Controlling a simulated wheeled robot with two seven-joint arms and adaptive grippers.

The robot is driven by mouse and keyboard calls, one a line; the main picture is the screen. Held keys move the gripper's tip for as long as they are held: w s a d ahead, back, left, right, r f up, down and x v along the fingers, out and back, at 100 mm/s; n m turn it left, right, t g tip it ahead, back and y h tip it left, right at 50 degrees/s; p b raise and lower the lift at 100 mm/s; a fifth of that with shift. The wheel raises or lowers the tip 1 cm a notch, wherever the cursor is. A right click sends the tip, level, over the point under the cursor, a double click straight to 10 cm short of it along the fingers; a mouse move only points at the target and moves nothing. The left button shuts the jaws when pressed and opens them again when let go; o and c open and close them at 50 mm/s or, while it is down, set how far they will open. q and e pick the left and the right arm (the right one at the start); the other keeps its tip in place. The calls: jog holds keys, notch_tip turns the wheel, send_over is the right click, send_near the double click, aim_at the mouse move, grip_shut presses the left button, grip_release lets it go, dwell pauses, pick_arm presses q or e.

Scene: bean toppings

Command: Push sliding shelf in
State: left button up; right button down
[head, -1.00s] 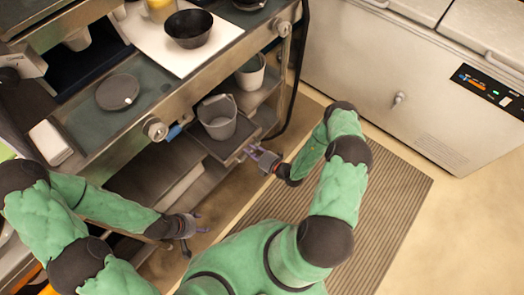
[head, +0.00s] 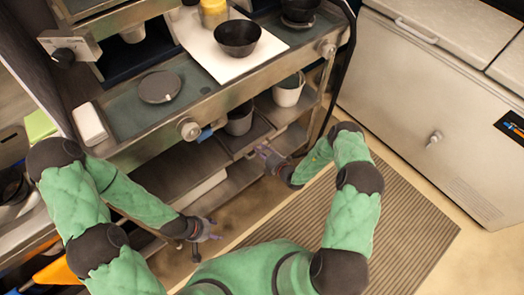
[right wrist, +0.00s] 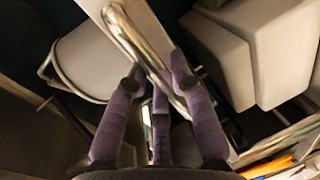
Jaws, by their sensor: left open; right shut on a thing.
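The sliding shelf (head: 243,140) is a dark flat shelf under the counter, lying mostly beneath it. My right gripper (head: 265,152) is at the shelf's front edge. In the right wrist view my purple fingers (right wrist: 156,80) are shut around the metal handle bar (right wrist: 138,42), with the bucket (right wrist: 88,58) beside it. My left gripper (head: 215,228) is open and empty, low in front of the lower shelf and apart from the sliding shelf.
A white bucket (head: 288,90) stands on the shelf to the right. A black bowl (head: 238,38) sits on a white board (head: 205,50) on the counter. A white chest freezer (head: 420,110) stands at right. A ribbed mat (head: 370,225) covers the floor.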

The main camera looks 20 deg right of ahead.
jog(key=shift+w+r, duration=0.1)
jog(key=shift+w, duration=0.1)
jog(key=c, duration=1.1)
grip_release()
jog(key=shift+w, duration=0.1)
jog(key=shift+o, duration=0.2)
jog(key=shift+a, duration=0.1)
jog(key=v, duration=1.2)
